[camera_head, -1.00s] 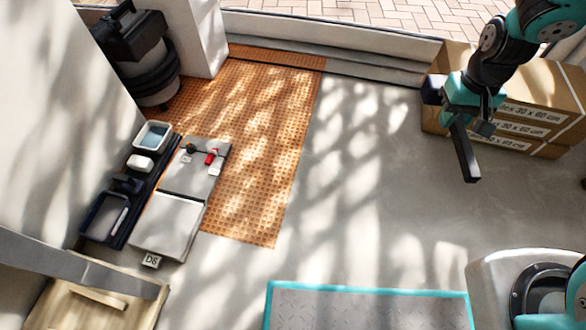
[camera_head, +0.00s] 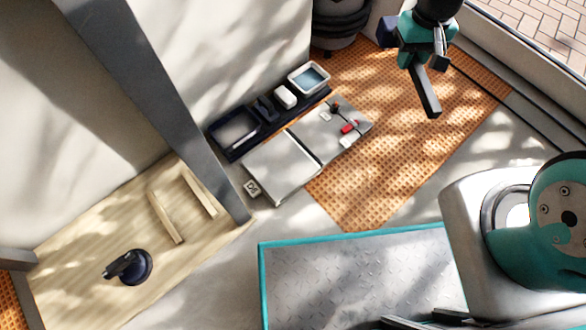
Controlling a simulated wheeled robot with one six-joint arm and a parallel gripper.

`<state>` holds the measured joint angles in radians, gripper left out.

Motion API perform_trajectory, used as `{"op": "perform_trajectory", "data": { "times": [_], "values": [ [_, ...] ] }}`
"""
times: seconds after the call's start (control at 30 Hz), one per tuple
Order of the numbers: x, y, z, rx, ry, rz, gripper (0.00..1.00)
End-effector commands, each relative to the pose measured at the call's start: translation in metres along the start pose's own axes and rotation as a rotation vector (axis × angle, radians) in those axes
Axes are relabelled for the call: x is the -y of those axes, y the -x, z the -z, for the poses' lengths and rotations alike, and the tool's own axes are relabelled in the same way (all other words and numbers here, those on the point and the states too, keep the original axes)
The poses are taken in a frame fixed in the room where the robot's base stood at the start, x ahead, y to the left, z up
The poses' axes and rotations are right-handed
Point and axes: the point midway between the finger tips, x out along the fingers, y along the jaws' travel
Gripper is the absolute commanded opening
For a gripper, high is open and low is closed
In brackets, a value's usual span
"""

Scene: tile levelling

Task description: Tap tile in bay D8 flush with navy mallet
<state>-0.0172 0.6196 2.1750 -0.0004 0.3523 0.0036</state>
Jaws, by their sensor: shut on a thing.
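The D8 tag (camera_head: 251,188) stands at the near left corner of a plain pale tile (camera_head: 281,168), so I take this as the bay D8 tile. Its near edge shows some thickness, but how far it stands proud I cannot tell. My gripper (camera_head: 428,78) hangs at the upper right, well apart from the tile, above the orange matting. The grip itself is partly hidden, and I cannot clearly separate handle from fingers.
A grey tile (camera_head: 330,132) with small red and white items adjoins the pale tile. A dark tray (camera_head: 235,131) and a blue-filled tub (camera_head: 309,77) lie behind. A wooden board (camera_head: 90,240) with a dark round-based object (camera_head: 134,267) is at left. Orange matting (camera_head: 385,165) is clear.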

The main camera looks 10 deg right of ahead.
Motion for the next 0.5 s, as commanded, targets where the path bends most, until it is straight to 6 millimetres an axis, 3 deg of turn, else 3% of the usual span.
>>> {"op": "perform_trajectory", "data": {
  "times": [0.27, 0.5],
  "values": [
    [0.087, -0.118, -0.011, 0.070, 0.204, -0.005, 0.00],
    [0.161, -0.233, -0.056, 0.134, 0.407, -0.028, 0.00]
  ]
}}
